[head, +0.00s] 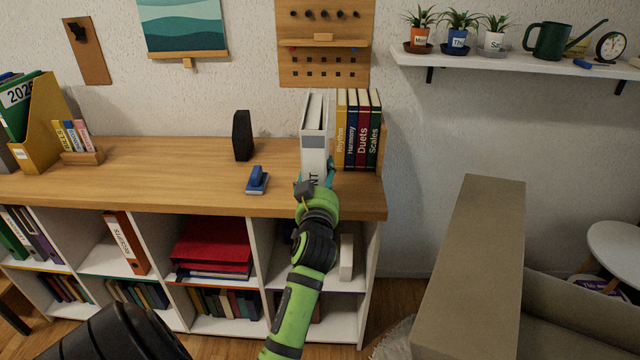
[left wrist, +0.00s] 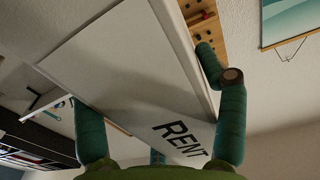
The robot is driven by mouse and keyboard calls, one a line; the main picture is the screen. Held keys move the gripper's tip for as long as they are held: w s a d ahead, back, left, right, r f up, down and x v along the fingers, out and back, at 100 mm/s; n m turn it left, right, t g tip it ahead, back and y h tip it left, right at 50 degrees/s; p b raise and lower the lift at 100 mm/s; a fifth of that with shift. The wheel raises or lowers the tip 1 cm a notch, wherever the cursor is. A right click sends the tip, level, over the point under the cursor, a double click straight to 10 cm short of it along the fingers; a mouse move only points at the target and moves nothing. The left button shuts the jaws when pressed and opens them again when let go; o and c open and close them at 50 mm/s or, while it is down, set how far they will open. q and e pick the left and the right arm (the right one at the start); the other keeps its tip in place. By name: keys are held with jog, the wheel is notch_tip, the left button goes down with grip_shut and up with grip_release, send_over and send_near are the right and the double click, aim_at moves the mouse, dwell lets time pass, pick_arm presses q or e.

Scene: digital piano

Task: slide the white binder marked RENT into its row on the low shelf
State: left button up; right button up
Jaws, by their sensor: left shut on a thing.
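The white binder marked RENT (head: 313,143) stands upright over the wooden top of the low shelf (head: 180,184), its spine towards me. My left gripper (head: 317,188) is shut on the binder's lower spine end. In the left wrist view the binder (left wrist: 130,70) lies between the two teal fingers, with RENT readable. Just right of it stands a row of books, Rhythm (head: 341,130), Harmony, Duets and Scales. I cannot tell whether the binder's base touches the wood. My right gripper is out of view.
A black upright block (head: 242,136) and a blue stapler-like object (head: 257,180) stand left of the binder, with bare wood between. A pegboard (head: 323,70) hangs behind. Cubbies below hold a red binder stack (head: 212,245). A sofa (head: 470,260) is at right.

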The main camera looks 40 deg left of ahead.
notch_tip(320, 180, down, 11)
jog(key=b, duration=1.1)
pick_arm(q)
jog(key=b+x, duration=1)
jog(key=x, duration=1.7)
jog(key=shift+r, duration=0.15)
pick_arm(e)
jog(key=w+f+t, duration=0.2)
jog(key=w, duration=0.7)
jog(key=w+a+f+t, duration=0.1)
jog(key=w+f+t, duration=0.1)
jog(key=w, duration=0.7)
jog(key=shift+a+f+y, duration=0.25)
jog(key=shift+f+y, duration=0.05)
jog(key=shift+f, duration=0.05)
pick_arm(q)
jog(key=shift+a, duration=0.1)
jog(key=shift+f, duration=0.3)
